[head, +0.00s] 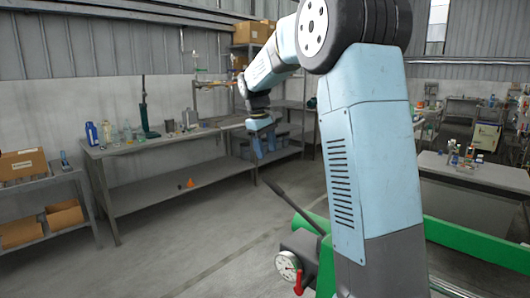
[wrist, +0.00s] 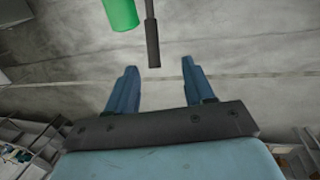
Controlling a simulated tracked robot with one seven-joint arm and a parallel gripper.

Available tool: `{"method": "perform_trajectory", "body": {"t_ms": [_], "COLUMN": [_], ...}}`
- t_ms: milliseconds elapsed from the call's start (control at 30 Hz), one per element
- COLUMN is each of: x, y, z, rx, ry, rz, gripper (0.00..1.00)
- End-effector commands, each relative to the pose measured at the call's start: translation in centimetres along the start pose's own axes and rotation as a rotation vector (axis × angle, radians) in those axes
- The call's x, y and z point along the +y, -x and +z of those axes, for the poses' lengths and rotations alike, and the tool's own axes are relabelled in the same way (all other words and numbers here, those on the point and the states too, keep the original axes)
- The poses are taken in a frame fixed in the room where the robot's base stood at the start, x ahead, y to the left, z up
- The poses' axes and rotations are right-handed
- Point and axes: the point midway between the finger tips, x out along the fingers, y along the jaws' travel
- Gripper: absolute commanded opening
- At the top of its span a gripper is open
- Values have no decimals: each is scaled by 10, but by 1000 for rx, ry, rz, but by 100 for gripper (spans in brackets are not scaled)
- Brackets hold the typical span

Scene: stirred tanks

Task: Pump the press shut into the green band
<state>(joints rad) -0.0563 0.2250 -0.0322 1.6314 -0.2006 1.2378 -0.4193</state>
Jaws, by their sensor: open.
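The green press (head: 322,262) stands low in front of me, partly hidden behind my arm in the head view. Its dark pump lever (head: 290,205) slants up to the left from the press body. A round white gauge (head: 287,266) is on its front, with a red handle (head: 298,282) beside it; the needle and any green band are too small to read. My gripper (head: 264,146) is open and empty, above and apart from the lever. In the wrist view my gripper (wrist: 157,92) has the lever's dark grip (wrist: 152,45) beyond its fingertips, roughly between them, and a green part (wrist: 120,13) to the left.
A long grey workbench (head: 160,142) with bottles and tools runs along the left wall. A lower table with cardboard boxes (head: 22,163) stands far left. A grey table (head: 480,174) stands at right. The floor left of the press is clear.

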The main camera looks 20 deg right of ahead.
Motion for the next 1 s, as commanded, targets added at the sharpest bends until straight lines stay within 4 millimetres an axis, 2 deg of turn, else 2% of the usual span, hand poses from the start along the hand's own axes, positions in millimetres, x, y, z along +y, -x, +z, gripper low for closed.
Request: {"method": "perform_trajectory", "body": {"t_ms": [300, 1000], "x": [0, 0], "y": [12, 12], "z": [5, 5], "rx": [1, 1], "ry": [0, 0], "rz": [0, 0], "gripper": [53, 53]}}
